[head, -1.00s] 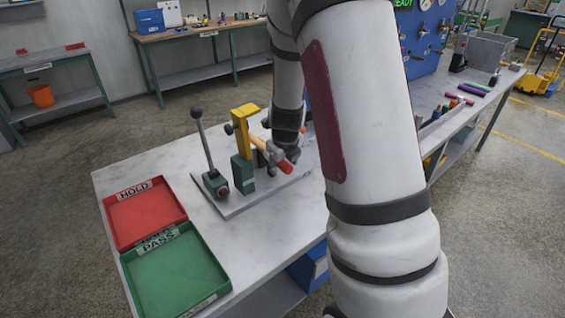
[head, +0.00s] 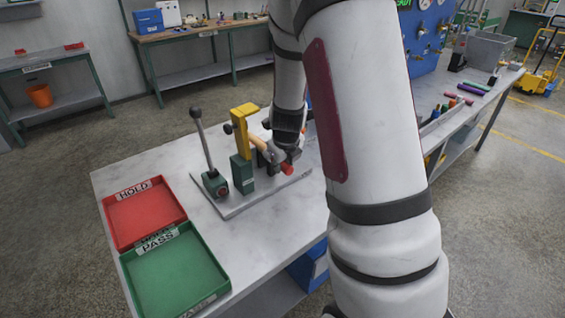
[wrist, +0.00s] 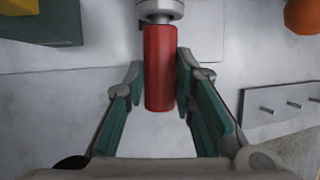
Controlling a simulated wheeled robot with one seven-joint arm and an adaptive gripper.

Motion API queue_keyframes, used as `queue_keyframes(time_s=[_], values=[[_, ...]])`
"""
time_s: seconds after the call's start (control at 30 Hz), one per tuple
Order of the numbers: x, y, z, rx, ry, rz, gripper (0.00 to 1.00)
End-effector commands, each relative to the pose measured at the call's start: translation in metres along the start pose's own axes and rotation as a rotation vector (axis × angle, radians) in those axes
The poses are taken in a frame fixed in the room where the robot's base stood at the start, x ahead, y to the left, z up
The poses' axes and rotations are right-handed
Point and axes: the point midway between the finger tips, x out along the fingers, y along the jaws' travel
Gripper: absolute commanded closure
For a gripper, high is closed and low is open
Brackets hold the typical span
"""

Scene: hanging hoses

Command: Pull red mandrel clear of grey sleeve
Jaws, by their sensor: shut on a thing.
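The red mandrel (wrist: 160,70) lies between the two green-padded fingers of my gripper (wrist: 158,90) in the wrist view. My gripper is shut on it. Its far end meets a grey metal collar, which looks like the grey sleeve (wrist: 160,9), at the top of that view. In the head view, the mandrel's red end (head: 287,169) shows just below my gripper (head: 284,156), beside the yellow-topped clamp (head: 243,118). A tan hose (head: 258,142) runs from the clamp toward it. My gripper partly hides the sleeve there.
A lever (head: 202,140) with a black knob stands left of the clamp on the base plate (head: 232,209). A red HOLD tray (head: 118,232) and a green PASS tray (head: 215,262) sit at the table's left end. Bare tabletop lies around the plate.

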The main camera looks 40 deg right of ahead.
Motion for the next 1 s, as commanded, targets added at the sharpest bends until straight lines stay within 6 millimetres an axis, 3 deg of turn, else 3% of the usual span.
queue_keyframes(time_s=[1.0], values=[[-0.006,0.0,-0.015,0.003,-0.001,0.0,1.0]])
